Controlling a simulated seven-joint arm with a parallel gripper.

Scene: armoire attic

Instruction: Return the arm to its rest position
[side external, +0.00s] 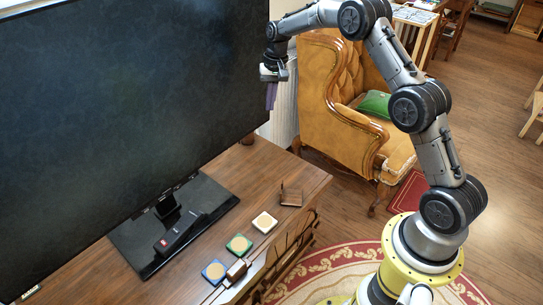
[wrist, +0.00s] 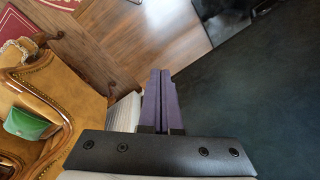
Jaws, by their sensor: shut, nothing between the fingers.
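My gripper (side external: 271,97) hangs high in the side external view, above the far right end of the wooden table (side external: 88,278) and beside the screen's right edge. Its purple fingers point down and are shut together with nothing between them. In the wrist view my gripper (wrist: 159,75) shows its two purple fingers side by side, touching. It is well clear of the table top and touches nothing that I can see.
A large dark screen (side external: 130,95) on a black stand (side external: 135,245) fills the left. Blue (side external: 214,271), green (side external: 239,244) and white (side external: 264,223) coasters and a small wooden piece (side external: 291,196) lie on the table. A tan armchair (side external: 320,75) with a green cushion (side external: 375,105) stands behind my arm.

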